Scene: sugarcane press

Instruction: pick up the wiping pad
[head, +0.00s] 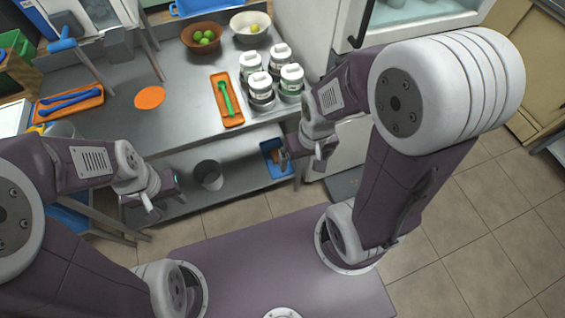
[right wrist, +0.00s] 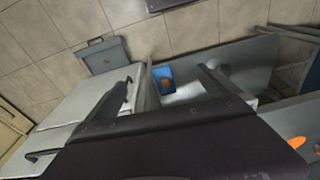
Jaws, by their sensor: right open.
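A flat orange round pad (head: 149,97) lies on the steel counter, left of the orange tray. A small orange-brown piece also sits in a blue tray (head: 268,147) on the lower shelf; I cannot tell for certain which is the wiping pad. The right wrist view shows the blue tray (right wrist: 158,72) and the piece in it (right wrist: 164,82), between the fingertips in the picture and beyond them. My right gripper (head: 303,158) is open and empty, in front of the counter by the blue tray. My left gripper (head: 164,196) is open and empty, low at the left.
An orange tray with a green tool (head: 226,98), several lidded jars (head: 260,84) and two bowls (head: 202,38) stand on the counter (head: 180,110). A dark cylindrical pot (head: 208,174) stands on the lower shelf. A white cabinet (head: 340,20) borders the right side.

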